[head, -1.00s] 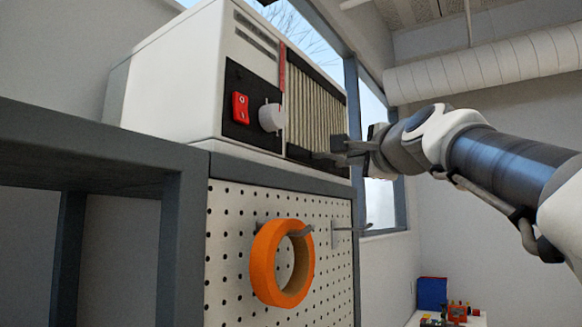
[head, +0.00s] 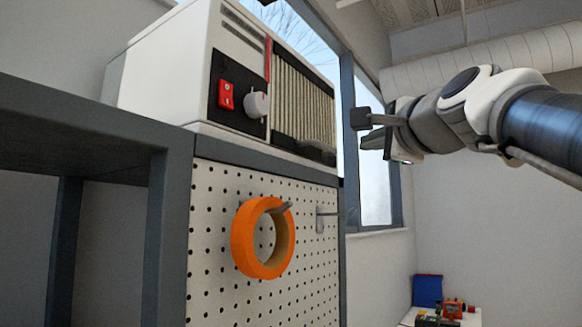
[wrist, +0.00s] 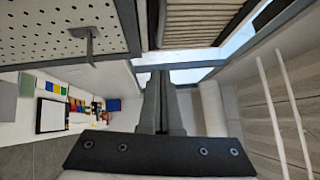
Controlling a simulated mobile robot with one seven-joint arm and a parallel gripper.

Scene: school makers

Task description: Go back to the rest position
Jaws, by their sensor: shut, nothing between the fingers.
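My gripper (head: 366,131) is in the right half of the head view, in front of the window and to the right of the white machine. Its fingers are shut with nothing between them. In the wrist view, the closed fingers (wrist: 161,100) point away along the middle of the picture. There is a visible gap between the gripper and the machine in the head view.
The white machine (head: 165,75) with a red switch (head: 226,95) and a knob (head: 256,105) stands on a dark-framed bench. An orange tape roll (head: 243,240) hangs on the pegboard (head: 215,290) below. A table with colourful items (head: 445,312) is lower right.

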